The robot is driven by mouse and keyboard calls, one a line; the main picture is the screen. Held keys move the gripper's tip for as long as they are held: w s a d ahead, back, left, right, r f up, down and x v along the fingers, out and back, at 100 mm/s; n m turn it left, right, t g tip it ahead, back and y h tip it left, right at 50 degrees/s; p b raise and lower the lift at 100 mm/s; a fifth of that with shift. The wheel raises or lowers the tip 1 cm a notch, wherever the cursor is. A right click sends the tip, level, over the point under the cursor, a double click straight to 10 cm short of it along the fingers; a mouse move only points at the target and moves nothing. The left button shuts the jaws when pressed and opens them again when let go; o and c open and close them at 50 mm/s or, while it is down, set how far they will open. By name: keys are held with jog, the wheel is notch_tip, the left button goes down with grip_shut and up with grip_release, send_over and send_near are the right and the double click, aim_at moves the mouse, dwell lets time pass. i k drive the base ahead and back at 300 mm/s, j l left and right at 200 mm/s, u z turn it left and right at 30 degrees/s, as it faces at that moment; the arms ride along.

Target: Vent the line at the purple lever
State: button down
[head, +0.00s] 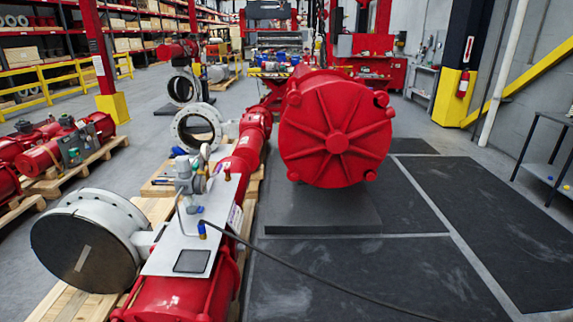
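A red valve actuator (180,297) lies along a wooden pallet in the left centre. A pale metal panel (180,250) on top of it carries a grey regulator with gauges (190,175), thin tubing and small blue fittings (202,228). A small purplish patch (236,216) shows at the panel's right edge. It is too small to tell whether it is a lever or a label, and I cannot make out any lever's position. My gripper is not in view.
A large red ribbed cylinder (337,140) stands on a dark block right of the actuator. A white-flanged valve (90,240) sits at the left. A black hose (320,278) crosses the floor. Dark mats (490,215) at the right are clear. A table (555,150) stands far right.

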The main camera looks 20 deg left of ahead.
aim_at(212, 174)
jog(key=u, duration=1.3)
jog(key=i+l+z, duration=0.1)
jog(key=i+l, duration=0.25)
jog(key=i, duration=0.15)
jog(key=i+l+z, duration=0.15)
jog(key=i+l, duration=0.15)
jog(key=i, duration=0.25)
jog(key=i+l+z, duration=0.1)
jog(key=i, duration=0.45)
jog(key=i+l+z, duration=0.1)
jog(key=i+l, duration=0.2)
jog(key=i, duration=0.25)
